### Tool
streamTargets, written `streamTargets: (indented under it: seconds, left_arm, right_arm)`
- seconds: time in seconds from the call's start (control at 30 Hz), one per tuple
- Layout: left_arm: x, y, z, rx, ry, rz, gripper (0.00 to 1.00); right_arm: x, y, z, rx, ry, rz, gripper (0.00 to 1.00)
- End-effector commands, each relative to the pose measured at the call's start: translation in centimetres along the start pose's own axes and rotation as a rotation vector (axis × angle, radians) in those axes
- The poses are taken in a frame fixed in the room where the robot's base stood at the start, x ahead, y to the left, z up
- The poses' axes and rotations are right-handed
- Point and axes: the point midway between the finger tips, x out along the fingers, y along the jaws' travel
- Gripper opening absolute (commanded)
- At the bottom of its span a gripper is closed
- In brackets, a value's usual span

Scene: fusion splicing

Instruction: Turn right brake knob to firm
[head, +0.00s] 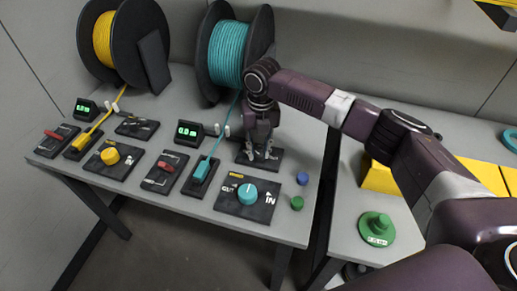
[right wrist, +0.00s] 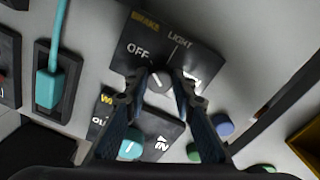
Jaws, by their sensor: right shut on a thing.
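The right brake panel (head: 274,163) is a dark plate on the table in front of the teal spool. In the right wrist view the panel (right wrist: 136,35) reads BRAKE, OFF and LIGHT; a third label at the right is mostly covered by a finger. The small dark brake knob (right wrist: 158,82) has a pale mark, and its exact setting is hard to tell. My right gripper (head: 259,152) points down over the panel. In the wrist view its fingertips (right wrist: 160,80) are shut on the knob from both sides. My left gripper is not in view.
A teal winding knob (head: 247,193) marked IN stands in front of the brake panel. Blue (head: 303,177) and green (head: 297,203) buttons lie to the right.

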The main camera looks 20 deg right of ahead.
Motion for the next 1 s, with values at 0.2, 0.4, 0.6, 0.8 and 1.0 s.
streamTargets:
  seconds: [0.2,0.4,0.6,0.8,1.0]
  left_arm:
    - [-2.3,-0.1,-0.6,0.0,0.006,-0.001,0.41]
    - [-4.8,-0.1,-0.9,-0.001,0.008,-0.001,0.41]
    - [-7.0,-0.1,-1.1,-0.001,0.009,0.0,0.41]
    - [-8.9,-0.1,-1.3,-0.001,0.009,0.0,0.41]
    - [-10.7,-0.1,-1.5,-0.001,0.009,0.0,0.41]
  right_arm:
    - [-0.5,0.0,-0.1,0.119,0.0,0.001,0.0]
    - [-0.6,0.0,-0.2,0.292,-0.004,0.0,0.0]
    - [-0.6,0.0,-0.2,0.483,-0.011,0.0,0.0]
    - [-0.5,0.0,-0.2,0.673,-0.018,0.0,0.0]
    - [-0.5,-0.1,-0.2,0.863,-0.025,0.0,0.0]
